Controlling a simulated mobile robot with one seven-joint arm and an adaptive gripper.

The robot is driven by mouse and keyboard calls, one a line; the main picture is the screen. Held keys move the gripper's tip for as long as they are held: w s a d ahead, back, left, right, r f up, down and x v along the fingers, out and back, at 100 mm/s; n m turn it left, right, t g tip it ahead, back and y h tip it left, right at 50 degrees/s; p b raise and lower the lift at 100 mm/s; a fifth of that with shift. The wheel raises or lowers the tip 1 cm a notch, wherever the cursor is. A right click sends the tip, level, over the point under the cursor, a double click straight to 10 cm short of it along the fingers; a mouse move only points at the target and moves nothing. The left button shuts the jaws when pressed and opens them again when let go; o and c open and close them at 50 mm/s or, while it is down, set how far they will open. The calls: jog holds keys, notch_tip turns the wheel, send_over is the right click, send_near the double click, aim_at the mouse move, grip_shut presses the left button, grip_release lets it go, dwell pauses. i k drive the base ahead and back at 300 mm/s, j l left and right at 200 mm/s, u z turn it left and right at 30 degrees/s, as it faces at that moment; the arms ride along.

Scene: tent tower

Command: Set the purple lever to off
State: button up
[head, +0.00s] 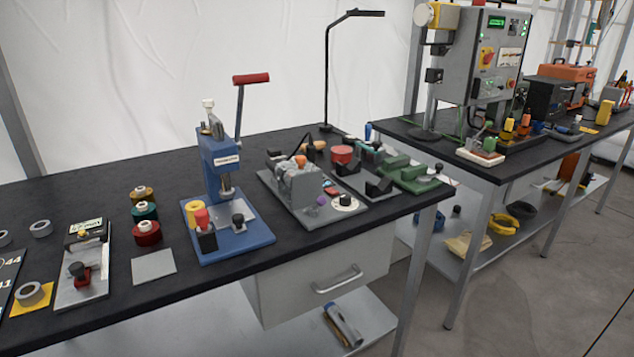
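A small purple part (321,200), which looks like the lever's knob, sits low on the front of a grey machine (298,185) on the near dark table. It is too small to tell which position it is set to. A round white dial (344,203) is just to its right, on the same grey base plate. My gripper is not in view.
A blue press (222,170) with a red-handled lever (251,79) stands left of the grey machine. Green fixtures (416,174) are to the right. Spools (146,232) and tape rolls lie at left. A drawer (318,283) is under the table; grey floor (500,320) is open at right.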

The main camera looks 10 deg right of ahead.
aim_at(321, 200)
jog(key=k+l+u, duration=0.15)
jog(key=u, duration=0.2)
jog(key=k+l+u, duration=0.15)
jog(key=l+u, duration=0.25)
jog(key=k+l+u, duration=0.1)
jog(key=u, duration=0.25)
jog(key=k+j, duration=0.05)
jog(key=k, duration=0.05)
